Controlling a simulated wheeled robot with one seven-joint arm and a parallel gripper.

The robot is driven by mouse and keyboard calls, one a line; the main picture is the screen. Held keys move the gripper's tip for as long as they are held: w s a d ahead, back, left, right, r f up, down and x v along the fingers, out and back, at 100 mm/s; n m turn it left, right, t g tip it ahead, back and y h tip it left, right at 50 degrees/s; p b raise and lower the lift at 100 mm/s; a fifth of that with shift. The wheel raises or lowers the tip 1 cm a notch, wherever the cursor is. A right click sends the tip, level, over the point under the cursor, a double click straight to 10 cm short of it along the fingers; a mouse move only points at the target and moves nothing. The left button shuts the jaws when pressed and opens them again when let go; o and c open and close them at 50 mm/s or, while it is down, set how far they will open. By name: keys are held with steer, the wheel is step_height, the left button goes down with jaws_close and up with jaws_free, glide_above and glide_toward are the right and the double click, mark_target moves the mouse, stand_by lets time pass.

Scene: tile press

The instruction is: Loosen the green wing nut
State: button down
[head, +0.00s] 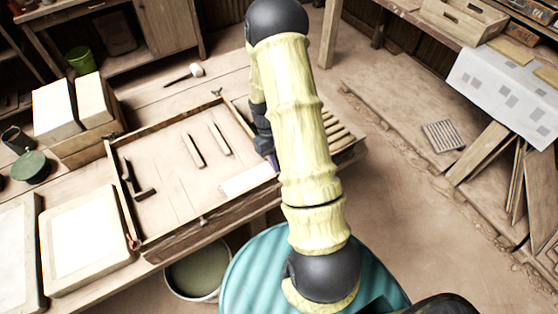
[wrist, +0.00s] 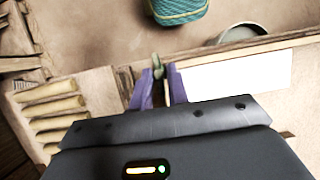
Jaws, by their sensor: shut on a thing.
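The green wing nut (wrist: 156,66) shows in the wrist view at the edge of a wooden frame. My gripper (wrist: 160,76) has its two purple fingers on either side of it and is shut on it. In the head view my gripper (head: 272,161) is at the right corner of the wooden frame (head: 195,234), mostly behind my arm, and the green wing nut is hidden there. A reddish wing nut (head: 131,242) sits at the frame's front left corner and a dark one (head: 217,92) at its back corner.
A slatted wooden rack (head: 342,136) adjoins on the right. A bucket (head: 199,275) stands below the front edge. White slabs (head: 84,237) lie at left.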

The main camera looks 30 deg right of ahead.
steer(key=shift+w, duration=0.1)
stand_by(0.3)
steer(key=c, duration=1.4)
jaws_free()
steer(key=shift+o, duration=0.2)
steer(key=shift+r, duration=0.1)
steer(key=b+v, duration=0.2)
steer(key=v, duration=1.5)
steer(key=shift+r, duration=0.2)
